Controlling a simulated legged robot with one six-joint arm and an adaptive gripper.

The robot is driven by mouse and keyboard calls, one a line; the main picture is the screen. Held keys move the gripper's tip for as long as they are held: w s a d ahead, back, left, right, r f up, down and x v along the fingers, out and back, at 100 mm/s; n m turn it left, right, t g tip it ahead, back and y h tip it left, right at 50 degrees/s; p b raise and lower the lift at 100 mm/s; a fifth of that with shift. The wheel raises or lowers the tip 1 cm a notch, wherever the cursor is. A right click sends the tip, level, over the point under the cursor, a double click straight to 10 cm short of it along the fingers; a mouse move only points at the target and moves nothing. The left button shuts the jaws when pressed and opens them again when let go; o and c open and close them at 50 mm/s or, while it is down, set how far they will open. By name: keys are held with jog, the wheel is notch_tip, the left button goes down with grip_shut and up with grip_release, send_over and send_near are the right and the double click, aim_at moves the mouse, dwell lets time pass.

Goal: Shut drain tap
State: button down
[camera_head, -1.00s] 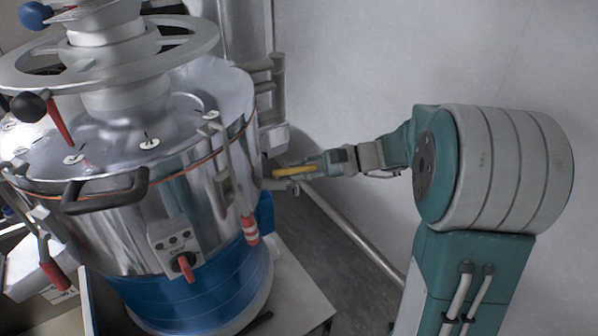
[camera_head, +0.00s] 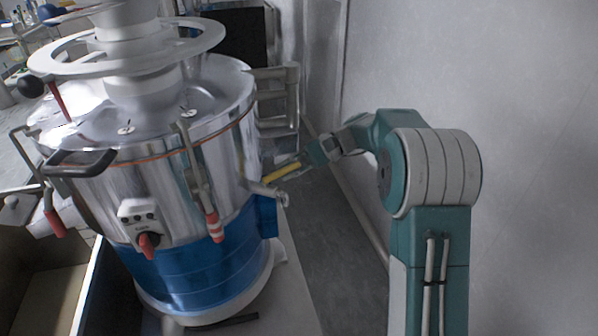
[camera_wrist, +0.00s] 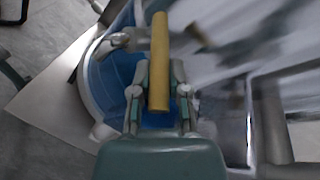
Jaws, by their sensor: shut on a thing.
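The drain tap (camera_head: 268,192) is a grey metal spout low on the right side of the steel machine. Its yellow handle (camera_head: 281,173) slants up and right toward my gripper (camera_head: 301,167). In the wrist view the yellow handle (camera_wrist: 159,50) lies lengthwise between the two fingers of my gripper (camera_wrist: 160,72), which are shut on it. The tap's grey body shows beside the handle's far end in that view. The finger contact is small in the head view.
The steel-and-blue machine (camera_head: 200,270) stands on a pale platform (camera_head: 292,290), with a red-handled clamp (camera_head: 214,228) and a red-knobbed switch box (camera_head: 140,218) on its front. A pale wall (camera_head: 480,80) is at right. Grey floor lies between.

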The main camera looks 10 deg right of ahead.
jog(key=shift+w+a+r+n+g, duration=0.1)
jog(key=shift+a+n+g, duration=0.4)
jog(key=shift+g, duration=0.2)
jog(key=shift+w+n+g, duration=0.1)
jog(key=shift+n+g, duration=0.3)
jog(key=shift+r+h, duration=0.1)
jog(key=shift+h, duration=0.2)
jog(key=c, duration=0.6)
grip_release()
notch_tip(320, 180, up, 10)
